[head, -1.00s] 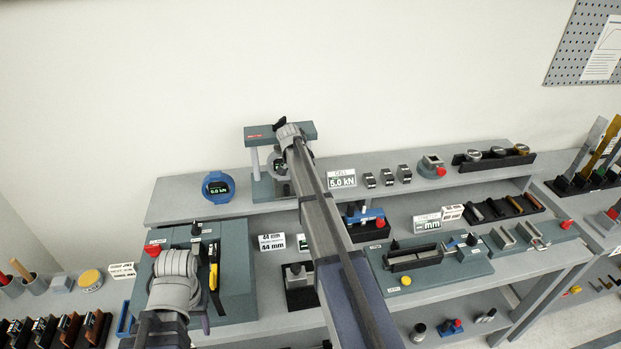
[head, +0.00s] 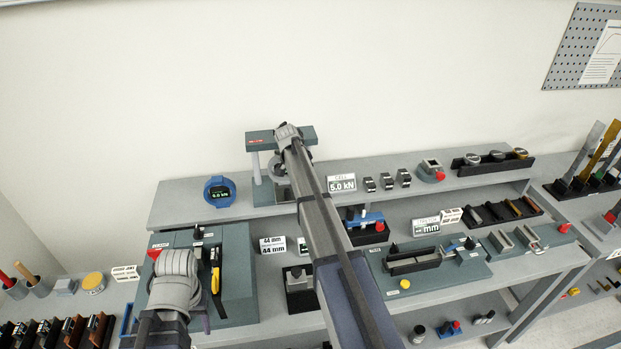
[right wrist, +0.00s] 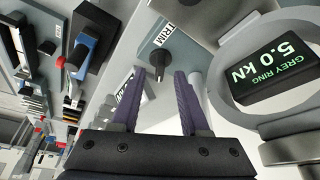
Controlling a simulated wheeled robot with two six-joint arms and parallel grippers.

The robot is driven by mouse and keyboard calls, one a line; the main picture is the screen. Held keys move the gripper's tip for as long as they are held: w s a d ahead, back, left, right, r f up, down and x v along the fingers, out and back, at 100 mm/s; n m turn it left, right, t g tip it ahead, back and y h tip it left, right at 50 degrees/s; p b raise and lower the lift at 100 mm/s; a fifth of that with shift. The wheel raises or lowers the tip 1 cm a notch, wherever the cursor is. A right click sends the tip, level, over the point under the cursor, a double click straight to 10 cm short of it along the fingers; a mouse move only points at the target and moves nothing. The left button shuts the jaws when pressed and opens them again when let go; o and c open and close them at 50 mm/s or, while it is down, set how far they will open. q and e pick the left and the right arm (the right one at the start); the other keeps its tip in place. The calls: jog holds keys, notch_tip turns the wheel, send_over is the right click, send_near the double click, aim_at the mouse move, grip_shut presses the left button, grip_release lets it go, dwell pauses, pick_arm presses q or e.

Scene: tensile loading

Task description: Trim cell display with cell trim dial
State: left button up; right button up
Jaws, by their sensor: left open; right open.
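In the head view my right arm covers the dial. My left gripper (head: 204,320) is low at the left, largely hidden by its wrist, holding nothing visible.
A blue ring gauge (head: 220,191) stands left of the test frame (head: 262,143) on the upper shelf (head: 178,202). A CELL 5.0 kN sign (head: 341,184) and small blocks stand to its right. A green-grey fixture (head: 237,255) is beside my left arm.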

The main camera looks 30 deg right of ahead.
jog(key=p+v, duration=0.4)
jog(key=v, duration=0.1)
jog(key=shift+s+a+r, duration=0.1)
jog(key=shift+r, duration=0.15)
jog(key=s+a+f+n+y, duration=0.1)
jog(key=s+a+n+y, duration=0.1)
jog(key=s+a+n, duration=0.75)
jog(key=s+a+f+n+y, duration=0.15)
jog(key=s+a+n, duration=0.35)
jog(key=s+a, duration=0.95)
jog(key=s+a+f+n+g+b, duration=0.1)
jog(key=s+a+f+n+b, duration=0.3)
jog(key=s+a+f+b, duration=0.5)
notch_tip(320, 180, down, 3)
jog(key=s+b, duration=0.1)
jog(key=b, duration=0.2)
jog(key=shift+s+r, duration=0.25)
jog(key=shift+s, duration=0.05)
